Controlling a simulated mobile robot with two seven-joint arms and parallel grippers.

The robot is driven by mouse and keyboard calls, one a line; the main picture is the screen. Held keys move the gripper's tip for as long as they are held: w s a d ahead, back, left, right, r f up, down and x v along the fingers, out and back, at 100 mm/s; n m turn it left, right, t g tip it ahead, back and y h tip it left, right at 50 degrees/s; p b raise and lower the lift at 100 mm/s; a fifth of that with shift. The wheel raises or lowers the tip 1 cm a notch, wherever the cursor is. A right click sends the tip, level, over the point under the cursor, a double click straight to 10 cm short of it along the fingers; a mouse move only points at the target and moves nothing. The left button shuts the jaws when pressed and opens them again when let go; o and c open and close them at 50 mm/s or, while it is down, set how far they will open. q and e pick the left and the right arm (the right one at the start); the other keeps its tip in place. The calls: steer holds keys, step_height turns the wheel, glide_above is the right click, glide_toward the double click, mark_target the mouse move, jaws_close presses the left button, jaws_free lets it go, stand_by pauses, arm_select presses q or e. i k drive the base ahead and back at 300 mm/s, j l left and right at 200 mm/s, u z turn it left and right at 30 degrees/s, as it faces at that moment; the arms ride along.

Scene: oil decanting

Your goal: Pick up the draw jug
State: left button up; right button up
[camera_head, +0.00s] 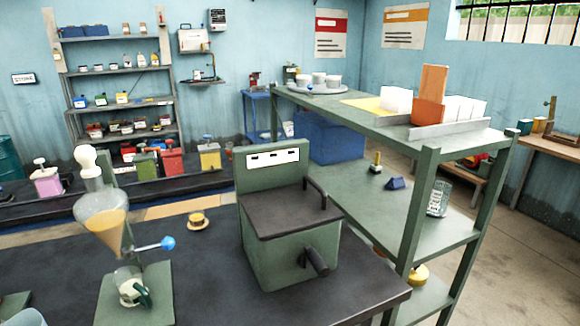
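A small clear jug with a dark green handle (131,287), which looks like the draw jug, stands upright on the green base plate (157,306) of a stand at the lower left. It sits below the glass funnel (103,222), which has a white stopper and holds amber oil with a paler layer. A blue-knobbed tap lever (167,243) sticks out to the right above the jug. I cannot tell whether the jug holds any liquid. Neither of my grippers shows in this view.
A green box with a lid handle (288,222) stands on the dark table (208,290), right of the stand. A small yellow item (197,220) lies behind. A cut-off vessel (27,317) is at the bottom left corner. A green shelf rack (450,238) stands to the right.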

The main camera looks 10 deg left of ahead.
mark_target(128, 281)
steer(key=u, duration=1.25)
